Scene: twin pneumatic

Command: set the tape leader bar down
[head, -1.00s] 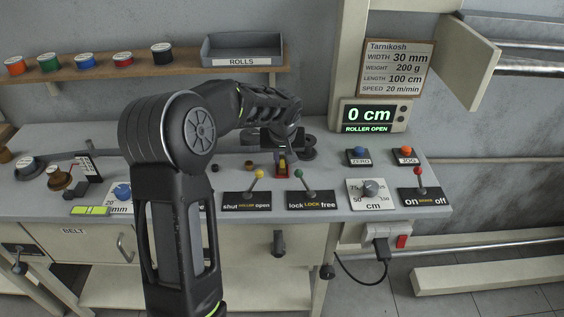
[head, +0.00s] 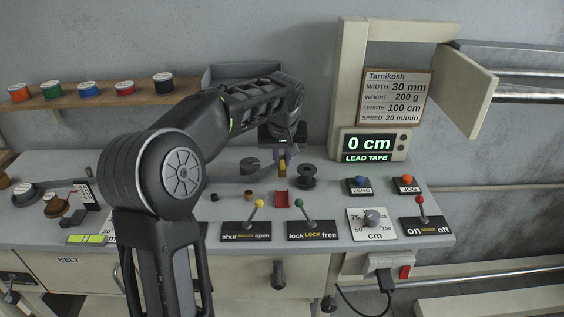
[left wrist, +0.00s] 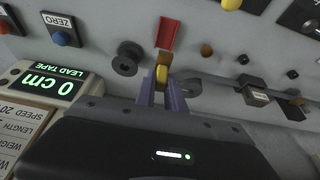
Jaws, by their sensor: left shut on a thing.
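My left gripper (head: 282,163) is shut on a small yellow tape leader bar (head: 282,166). In the left wrist view, the purple fingers of the left gripper (left wrist: 162,84) close around the yellow bar (left wrist: 162,74), near a grey tape band (left wrist: 225,84). The gripper is between two dark rollers, the right one (head: 307,176) clear and the left one (head: 249,166) partly hidden. An empty-looking red holder (head: 282,199) lies just in front of the gripper; it also shows in the left wrist view (left wrist: 167,33). Contact between bar and bench cannot be told. My right gripper is not in view.
The display (head: 371,145) reads 0 cm, LEAD TAPE. A grey rolls tray (head: 224,72) is behind my arm. Small knobs (head: 248,196) stand left of the red holder.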

